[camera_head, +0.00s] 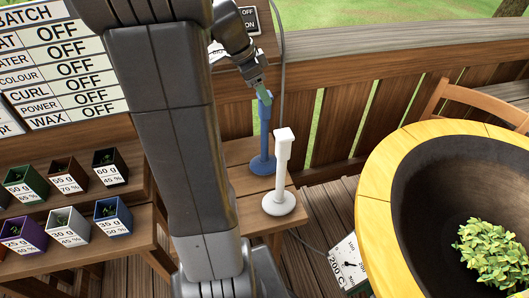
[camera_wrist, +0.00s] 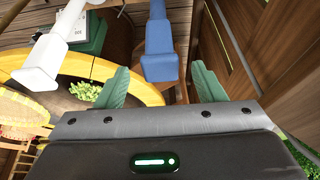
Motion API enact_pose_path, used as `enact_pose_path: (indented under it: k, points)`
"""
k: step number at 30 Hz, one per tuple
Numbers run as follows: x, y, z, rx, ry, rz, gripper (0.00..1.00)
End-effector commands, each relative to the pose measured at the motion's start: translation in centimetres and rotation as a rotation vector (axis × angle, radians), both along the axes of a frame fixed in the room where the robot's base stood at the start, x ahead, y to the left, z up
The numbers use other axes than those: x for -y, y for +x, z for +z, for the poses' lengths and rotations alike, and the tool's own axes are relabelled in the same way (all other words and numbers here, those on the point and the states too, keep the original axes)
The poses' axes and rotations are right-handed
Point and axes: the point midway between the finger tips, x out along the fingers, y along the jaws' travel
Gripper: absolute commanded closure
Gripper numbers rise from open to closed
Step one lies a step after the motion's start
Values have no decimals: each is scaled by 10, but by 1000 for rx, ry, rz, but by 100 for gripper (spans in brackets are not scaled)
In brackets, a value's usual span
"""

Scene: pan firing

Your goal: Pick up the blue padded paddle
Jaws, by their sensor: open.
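The blue paddle (camera_head: 265,130) stands upright on a round blue base (camera_head: 262,165) on a wooden bench in the head view. My gripper (camera_head: 262,90) is at its top end, with green fingers. In the wrist view my gripper (camera_wrist: 162,85) is open and empty, with its two green fingers spread apart. The blue paddle (camera_wrist: 160,42) shows beyond the fingertips, lined up with the gap between them. I cannot tell whether a finger touches it. Its padding cannot be made out.
A white paddle (camera_head: 284,160) stands on its own base in front of the blue one; it also shows in the wrist view (camera_wrist: 42,60). A large yellow-rimmed pan (camera_head: 376,190) is at right. Small labelled boxes (camera_head: 113,215) sit on shelves at left. A wooden railing (camera_head: 345,65) runs behind.

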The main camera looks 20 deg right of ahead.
Motion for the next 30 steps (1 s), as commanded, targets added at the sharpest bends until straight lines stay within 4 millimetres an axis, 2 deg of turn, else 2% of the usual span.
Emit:
enact_pose_path:
  k: [10,19,20,29,30]
  points:
    - [15,-1,-43,-3,1,-1,37]
    - [17,-1,-48,1,0,0,37]
    - [17,-1,-48,1,0,0,41]
    - [17,-1,-48,0,0,0,100]
    - [17,0,-47,2,0,0,100]
